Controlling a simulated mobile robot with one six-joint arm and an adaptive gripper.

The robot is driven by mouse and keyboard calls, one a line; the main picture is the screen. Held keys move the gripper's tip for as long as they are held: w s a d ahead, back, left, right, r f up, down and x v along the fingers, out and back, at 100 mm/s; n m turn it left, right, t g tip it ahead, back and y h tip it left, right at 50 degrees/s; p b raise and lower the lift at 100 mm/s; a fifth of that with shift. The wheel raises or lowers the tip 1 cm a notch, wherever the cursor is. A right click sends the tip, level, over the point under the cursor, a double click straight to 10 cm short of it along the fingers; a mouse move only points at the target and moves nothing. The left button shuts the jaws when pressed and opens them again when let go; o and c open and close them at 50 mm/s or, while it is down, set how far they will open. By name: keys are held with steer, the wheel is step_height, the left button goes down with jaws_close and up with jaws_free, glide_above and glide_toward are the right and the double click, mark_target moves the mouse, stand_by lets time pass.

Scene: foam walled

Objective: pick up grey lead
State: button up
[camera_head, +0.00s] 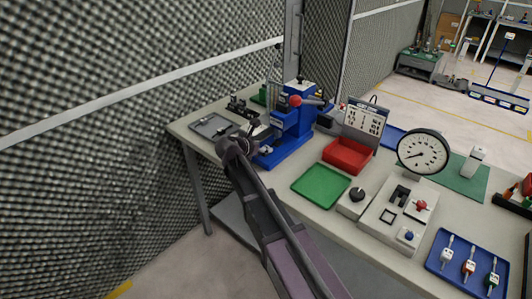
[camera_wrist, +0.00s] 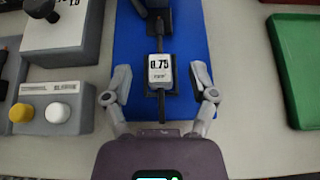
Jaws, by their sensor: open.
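A small grey piece with a white label reading 0.75 and a thin dark stem at each end lies over a blue surface in the wrist view; it looks like the grey lead (camera_wrist: 159,71). My gripper (camera_wrist: 160,88) is open, with one finger to the left of the piece and one to the right, both apart from it. In the head view my gripper (camera_head: 246,138) is at the left end of the bench beside the blue press (camera_head: 290,122). I cannot make out the lead there.
In the wrist view a grey box with yellow and white buttons (camera_wrist: 42,108) stands left and a green tray (camera_wrist: 300,65) lies right. In the head view the green tray (camera_head: 320,186), red bin (camera_head: 347,155) and dial gauge (camera_head: 422,152) stand along the bench.

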steer(key=shift+b+x, duration=0.4)
steer(key=shift+x, duration=0.9)
jaws_close()
